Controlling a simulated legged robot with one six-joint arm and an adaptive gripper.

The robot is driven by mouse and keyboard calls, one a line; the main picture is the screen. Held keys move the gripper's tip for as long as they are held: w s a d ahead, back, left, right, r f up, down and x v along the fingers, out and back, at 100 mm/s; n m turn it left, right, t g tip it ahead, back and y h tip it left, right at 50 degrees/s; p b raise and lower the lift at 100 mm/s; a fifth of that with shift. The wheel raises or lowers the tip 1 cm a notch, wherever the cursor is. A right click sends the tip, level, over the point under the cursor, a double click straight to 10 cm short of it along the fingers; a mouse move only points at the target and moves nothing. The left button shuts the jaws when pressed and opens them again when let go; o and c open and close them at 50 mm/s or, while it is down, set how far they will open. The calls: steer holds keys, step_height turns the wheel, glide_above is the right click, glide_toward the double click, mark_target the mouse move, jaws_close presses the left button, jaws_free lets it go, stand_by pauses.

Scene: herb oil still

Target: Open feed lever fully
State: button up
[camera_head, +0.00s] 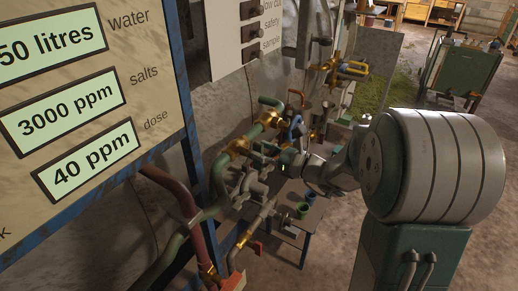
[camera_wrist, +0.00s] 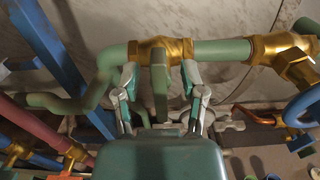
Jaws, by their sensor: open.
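A green lever (camera_wrist: 159,85) hangs down from a brass valve (camera_wrist: 176,48) on a green pipe in the wrist view. No label on it is readable, so I cannot confirm that it is the feed lever. My gripper (camera_wrist: 160,76) is open, with one finger on each side of the lever. I see a gap on both sides, and the lever's lower end is hidden behind my gripper's body. In the head view my gripper (camera_head: 268,154) is small beside a brass valve (camera_head: 238,147), and the lever is hard to make out there.
A blue handwheel (camera_wrist: 303,106) and another brass fitting (camera_wrist: 283,50) are to the right. A red pipe (camera_wrist: 35,125) and blue frame (camera_wrist: 48,45) are left. A sign panel (camera_head: 70,100) fills the head view's left side. A small table (camera_head: 312,215) stands below the pipes.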

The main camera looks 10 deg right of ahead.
steer(key=shift+w+a, duration=0.35)
steer(key=shift+a, duration=0.05)
jaws_close()
steer(key=n, duration=0.3)
steer(key=s+a+n, duration=0.1)
steer(key=n, duration=0.2)
steer(key=f+n, duration=0.1)
steer(key=n, duration=0.2)
steer(key=shift+s+a, duration=0.25)
steer(key=n, duration=0.3)
steer(key=f+n, duration=0.1)
steer(key=shift+s+a+n, duration=0.25)
steer(key=shift+n, duration=0.15)
steer(key=shift+s+f+n, duration=0.1)
steer(key=shift+f+n, duration=0.25)
steer(key=shift+n, duration=0.75)
steer(key=shift+f+n, duration=0.3)
steer(key=shift+n, duration=0.8)
steer(key=shift+f, duration=0.1)
